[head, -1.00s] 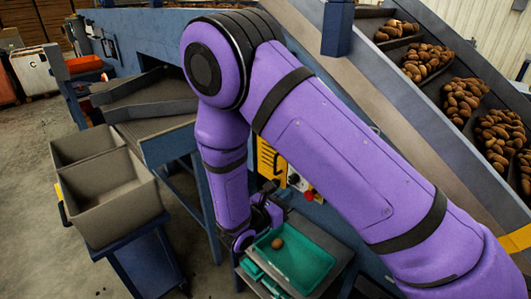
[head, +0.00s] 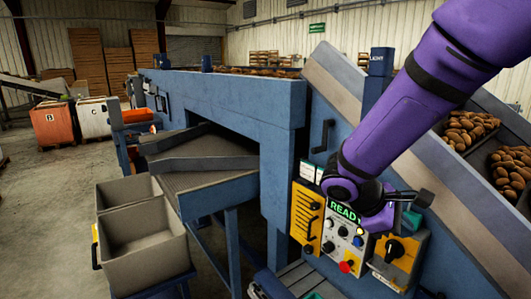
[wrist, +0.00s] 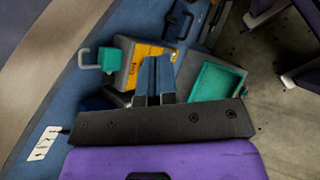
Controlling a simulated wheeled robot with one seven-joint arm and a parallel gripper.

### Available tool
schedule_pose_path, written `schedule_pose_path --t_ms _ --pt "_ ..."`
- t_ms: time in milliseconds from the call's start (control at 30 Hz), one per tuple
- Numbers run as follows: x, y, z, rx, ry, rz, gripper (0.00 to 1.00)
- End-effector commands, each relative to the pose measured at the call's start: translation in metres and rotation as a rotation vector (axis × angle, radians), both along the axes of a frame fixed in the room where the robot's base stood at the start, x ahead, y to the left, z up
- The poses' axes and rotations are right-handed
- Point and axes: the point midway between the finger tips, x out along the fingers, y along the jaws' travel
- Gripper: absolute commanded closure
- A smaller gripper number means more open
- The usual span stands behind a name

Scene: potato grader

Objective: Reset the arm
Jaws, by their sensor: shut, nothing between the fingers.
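My purple arm reaches down from the upper right in the head view, and its wrist hangs in front of the control panel. My gripper (wrist: 154,80) is shut and empty; in the wrist view its two fingers lie side by side, pointing away from the camera. In the head view the dark gripper body is beside the panel, and its fingertips cannot be made out. The control panel (head: 340,240) has a green lit display, several knobs and a red button (head: 346,267). My wrist covers part of it.
A yellow-backed rotary switch (head: 395,250) and a teal padlock-like piece (wrist: 110,60) are close by. A teal tray (wrist: 217,80) lies below. The potato conveyor (head: 455,165) slopes at the right. Grey bins (head: 145,235) stand at the left, with open floor beyond.

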Motion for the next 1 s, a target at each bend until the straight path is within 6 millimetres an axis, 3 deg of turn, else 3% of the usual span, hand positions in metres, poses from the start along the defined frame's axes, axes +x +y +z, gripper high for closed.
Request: schedule_pose_path --t_ms 433,1000 --pt "-0.071 -0.029 0.066 0.431 -0.316 -0.359 1.00" --pt "-0.147 -0.027 0.129 0.918 -0.787 -0.670 1.00"
